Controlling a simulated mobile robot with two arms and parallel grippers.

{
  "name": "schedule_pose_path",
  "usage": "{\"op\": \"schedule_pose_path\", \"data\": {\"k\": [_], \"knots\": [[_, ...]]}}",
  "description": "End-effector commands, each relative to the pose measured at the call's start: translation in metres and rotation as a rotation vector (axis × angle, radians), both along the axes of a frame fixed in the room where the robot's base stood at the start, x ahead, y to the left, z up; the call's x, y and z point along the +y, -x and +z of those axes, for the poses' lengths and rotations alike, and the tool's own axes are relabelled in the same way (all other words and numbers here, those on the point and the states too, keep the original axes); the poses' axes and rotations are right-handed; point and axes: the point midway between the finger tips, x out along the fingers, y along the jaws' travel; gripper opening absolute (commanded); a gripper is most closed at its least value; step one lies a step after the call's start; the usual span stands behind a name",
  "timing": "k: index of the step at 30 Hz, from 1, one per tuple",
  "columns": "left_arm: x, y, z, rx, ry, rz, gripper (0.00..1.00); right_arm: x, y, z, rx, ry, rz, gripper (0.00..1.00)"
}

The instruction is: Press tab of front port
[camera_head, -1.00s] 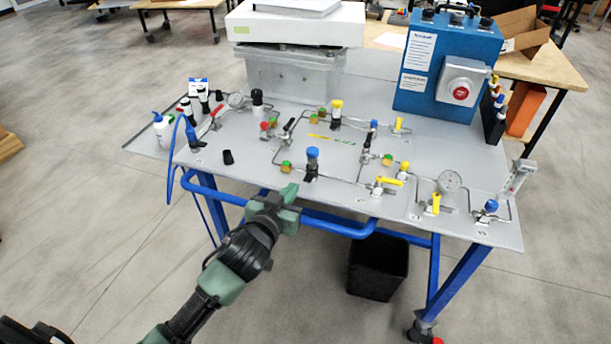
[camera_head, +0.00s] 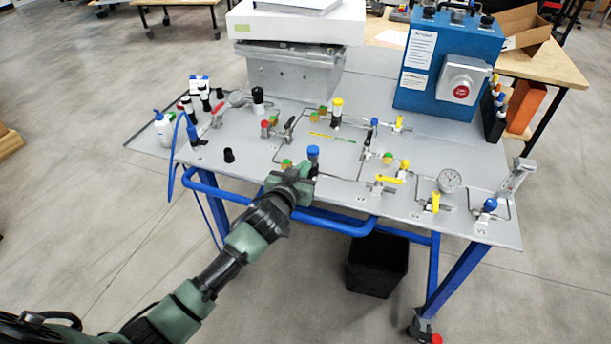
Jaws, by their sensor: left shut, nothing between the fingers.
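The analyser assembly is a grey panel table (camera_head: 330,205) with tubing, valves and gauges, on a blue frame. My left gripper (camera_head: 296,172) is at the panel's front edge, left of the middle, just in front of a blue-capped fitting (camera_head: 313,152). The gripper is shut with nothing seen in it, and it hides the lower part of that fitting. Whether it touches the fitting cannot be told. I cannot make out which part is the front port or its tab. My right gripper is not in view.
Yellow-handled valves (camera_head: 388,179), a round gauge (camera_head: 449,180) and a flowmeter (camera_head: 515,178) stand along the panel's right front. A blue box with a red button (camera_head: 461,91) stands at the back right. A black bin (camera_head: 377,265) is under the table.

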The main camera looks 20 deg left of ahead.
Motion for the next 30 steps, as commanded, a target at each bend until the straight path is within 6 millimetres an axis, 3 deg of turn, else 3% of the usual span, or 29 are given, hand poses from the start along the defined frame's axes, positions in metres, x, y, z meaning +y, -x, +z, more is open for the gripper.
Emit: {"op": "schedule_pose_path", "data": {"k": [2,3,9,23,30], "knots": [[-0.001,-0.015,-0.002,0.000,-0.001,0.001,0.00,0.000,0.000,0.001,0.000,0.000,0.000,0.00],[-0.001,-0.011,-0.016,0.005,0.000,0.000,0.00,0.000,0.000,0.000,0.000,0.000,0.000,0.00],[-0.001,-0.010,-0.037,0.001,0.001,0.000,0.00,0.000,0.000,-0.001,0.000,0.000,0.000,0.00],[-0.001,-0.010,-0.044,0.000,0.000,-0.001,0.00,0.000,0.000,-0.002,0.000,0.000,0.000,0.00],[-0.001,-0.010,-0.067,0.002,0.003,0.002,0.00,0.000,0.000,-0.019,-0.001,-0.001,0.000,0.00]]}}
